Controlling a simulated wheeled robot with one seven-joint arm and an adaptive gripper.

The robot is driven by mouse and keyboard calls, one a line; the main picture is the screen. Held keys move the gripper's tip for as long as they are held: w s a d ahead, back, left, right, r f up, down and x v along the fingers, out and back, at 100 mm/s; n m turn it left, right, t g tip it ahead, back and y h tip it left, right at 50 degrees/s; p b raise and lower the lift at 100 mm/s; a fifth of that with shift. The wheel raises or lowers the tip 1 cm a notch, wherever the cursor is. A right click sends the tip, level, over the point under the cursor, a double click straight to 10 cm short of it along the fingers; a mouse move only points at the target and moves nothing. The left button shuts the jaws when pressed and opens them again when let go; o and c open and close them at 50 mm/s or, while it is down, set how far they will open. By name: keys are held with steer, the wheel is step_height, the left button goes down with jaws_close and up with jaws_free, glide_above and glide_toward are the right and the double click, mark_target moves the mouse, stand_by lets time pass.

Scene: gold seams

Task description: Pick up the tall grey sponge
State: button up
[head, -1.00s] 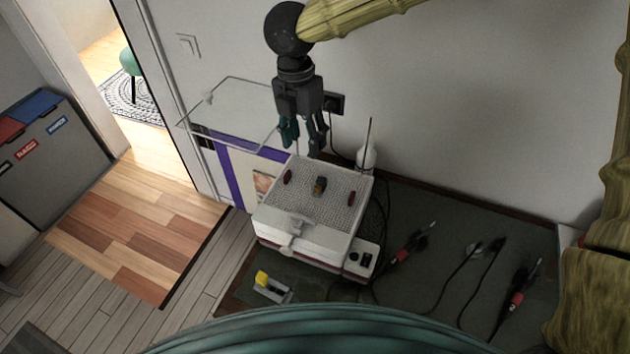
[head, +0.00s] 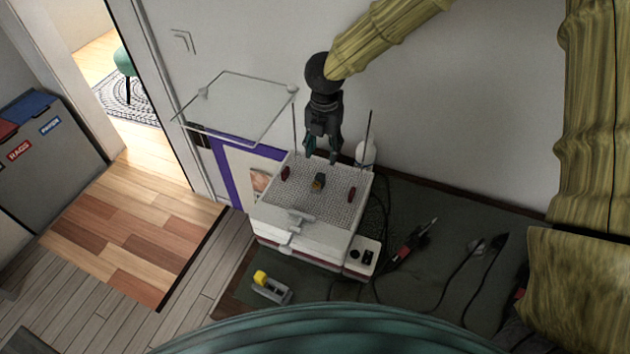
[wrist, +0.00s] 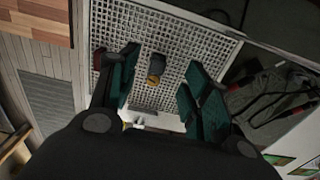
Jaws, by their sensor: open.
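A small upright block, dark grey with an orange-yellow part, stands on the perforated top of a white box (head: 300,238); it looks like the grey sponge (head: 319,181). It also shows in the wrist view, the sponge (wrist: 158,62) lying between my two fingers in the picture, with nothing touching it. My gripper (head: 321,157) is open and empty, pointing down above the back part of the box top. In the wrist view my gripper (wrist: 160,80) has its teal fingers spread wide. How high the fingertips are above the grid is hard to tell.
Two dark red pieces, one left (head: 285,173) and one right (head: 351,194), flank the sponge. Thin upright rods rise at the box's back. A clear raised lid (head: 240,105) is at left. Cables and tools lie on the dark mat (head: 420,265); a yellow-topped item (head: 268,286) is in front.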

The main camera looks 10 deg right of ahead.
mark_target(321, 174)
step_height(321, 174, down, 2)
steer(key=shift+a+f, duration=0.15)
steer(key=f+p, duration=0.1)
steer(key=s+f+p, duration=0.1)
steer(key=f, duration=0.1)
steer(key=f+p, duration=0.1)
steer(key=shift+s+a+f, duration=0.15)
steer(key=shift+a+f, duration=0.05)
steer(key=shift+a, duration=0.05)
steer(key=shift+f, duration=0.45)
steer(key=shift+c, duration=0.2)
steer(key=c, duration=0.7)
